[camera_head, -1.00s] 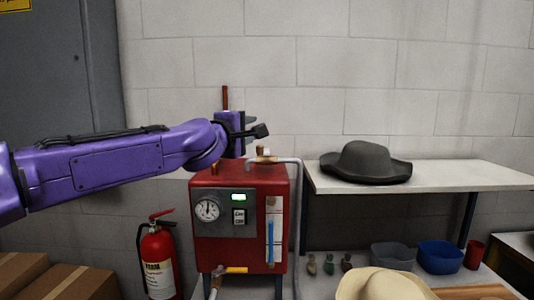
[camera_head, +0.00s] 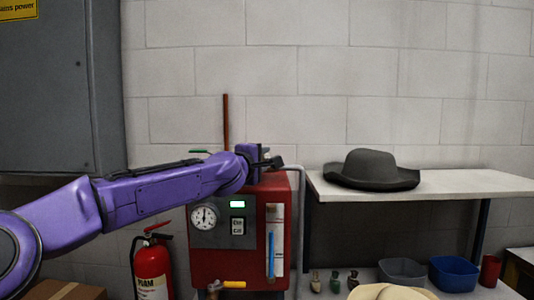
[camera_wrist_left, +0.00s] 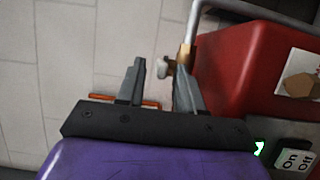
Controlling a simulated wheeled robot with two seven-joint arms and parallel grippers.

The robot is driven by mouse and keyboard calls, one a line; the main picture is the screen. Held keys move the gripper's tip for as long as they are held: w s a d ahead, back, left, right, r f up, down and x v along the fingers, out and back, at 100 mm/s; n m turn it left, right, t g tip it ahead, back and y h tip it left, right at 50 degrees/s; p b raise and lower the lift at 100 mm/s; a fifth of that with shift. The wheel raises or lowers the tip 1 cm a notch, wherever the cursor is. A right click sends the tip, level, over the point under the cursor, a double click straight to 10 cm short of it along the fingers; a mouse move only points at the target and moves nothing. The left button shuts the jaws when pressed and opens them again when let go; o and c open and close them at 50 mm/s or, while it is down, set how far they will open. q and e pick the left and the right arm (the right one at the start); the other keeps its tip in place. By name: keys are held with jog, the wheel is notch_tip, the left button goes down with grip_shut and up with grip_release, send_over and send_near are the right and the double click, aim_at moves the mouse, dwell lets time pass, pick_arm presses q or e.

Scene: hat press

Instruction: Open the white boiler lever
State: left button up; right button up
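The red boiler (camera_head: 208,262) stands against the wall in the head view, with a gauge and a small lit display on its front. In the left wrist view, a small whitish lever (camera_wrist_left: 163,70) sits by a brass valve fitting (camera_wrist_left: 185,56) at the boiler's edge. My left gripper (camera_wrist_left: 160,68) is open, its two grey fingers on either side of the lever. I cannot tell whether a finger touches it. In the head view my left gripper (camera_head: 272,162) is low over the boiler top and hides the lever. My right gripper is not in view.
A grey pipe (camera_head: 300,200) runs down the boiler's right side. A shelf (camera_head: 470,183) with a dark hat (camera_head: 370,170) is to the right. A fire extinguisher (camera_head: 152,270) stands left of the boiler. A thin red-brown pipe (camera_head: 226,120) rises behind it.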

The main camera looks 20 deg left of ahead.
aim_at(267, 155)
pick_arm(q)
jog(key=w+p, duration=0.1)
jog(key=w, duration=0.2)
jog(key=shift+w+d, duration=0.15)
jog(key=shift+w, duration=0.05)
jog(key=shift+s, duration=0.1)
jog(key=shift+c, duration=0.3)
grip_shut()
